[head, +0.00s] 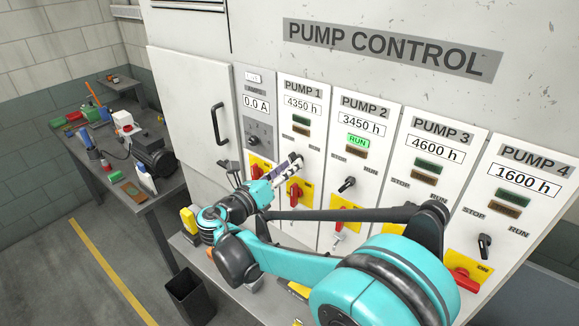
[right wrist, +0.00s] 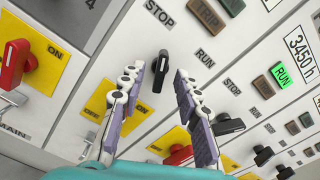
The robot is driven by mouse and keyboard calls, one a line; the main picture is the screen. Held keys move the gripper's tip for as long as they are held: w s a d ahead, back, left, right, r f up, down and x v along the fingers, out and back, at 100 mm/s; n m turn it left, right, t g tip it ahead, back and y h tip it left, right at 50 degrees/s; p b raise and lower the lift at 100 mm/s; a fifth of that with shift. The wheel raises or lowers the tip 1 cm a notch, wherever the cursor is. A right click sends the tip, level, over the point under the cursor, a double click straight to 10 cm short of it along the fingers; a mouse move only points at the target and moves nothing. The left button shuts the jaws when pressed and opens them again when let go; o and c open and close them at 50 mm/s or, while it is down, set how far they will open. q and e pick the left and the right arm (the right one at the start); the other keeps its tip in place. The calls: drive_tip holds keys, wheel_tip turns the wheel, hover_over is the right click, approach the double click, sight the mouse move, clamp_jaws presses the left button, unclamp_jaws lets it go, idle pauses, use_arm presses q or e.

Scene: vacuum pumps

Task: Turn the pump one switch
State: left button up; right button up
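The pump one switch is a black knob (right wrist: 161,72) between the STOP and RUN labels in the right wrist view. Its long side lines up toward STOP. My right gripper (right wrist: 157,74) is open, with one fingertip on each side of the knob in the picture; I cannot tell if either touches it. In the head view my right gripper (head: 294,161) is at the pump 1 panel (head: 303,89) and mostly hides the knob. The pump 1 lamps (head: 301,125) are unlit. My left gripper is not in view.
The pump 2 knob (head: 347,184) is turned differently, and its green RUN lamp (head: 357,141) is lit. Red handles on yellow plates sit below the knobs, with pump 1's red handle (head: 294,192) close under my gripper. A workbench with tools (head: 125,204) stands at the left.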

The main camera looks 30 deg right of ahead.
drive_tip(key=shift+s+a, duration=0.15)
drive_tip(key=shift+a, duration=0.25)
drive_tip(key=v, duration=0.6)
idle(0.4)
drive_tip(key=s+d+f+m+y+b, duration=0.1)
drive_tip(key=s+f+m+y+b, duration=0.25)
drive_tip(key=f, duration=0.45)
drive_tip(key=s+f+m+g+y+b, duration=0.1)
drive_tip(key=s+f+m+y+b, duration=0.1)
drive_tip(key=f+m+b, duration=0.4)
drive_tip(key=s+d+f+m+y+b, duration=0.1)
drive_tip(key=s+f+m+y+b, duration=0.2)
drive_tip(key=f, duration=0.6)
drive_tip(key=s+a+f+m+y+b, duration=0.3)
drive_tip(key=a+f+m+y+b, duration=0.1)
drive_tip(key=f+m, duration=0.3)
drive_tip(key=s+a+f+m+t+y+b, duration=0.1)
drive_tip(key=s+a+f+m+y+b, duration=0.3)
drive_tip(key=a+f+m, duration=0.2)
drive_tip(key=f+m, duration=0.1)
drive_tip(key=m, duration=0.1)
drive_tip(key=shift+s+f+m+b, duration=0.2)
drive_tip(key=shift+f+m+b, duration=0.1)
drive_tip(key=shift+m+b, duration=0.05)
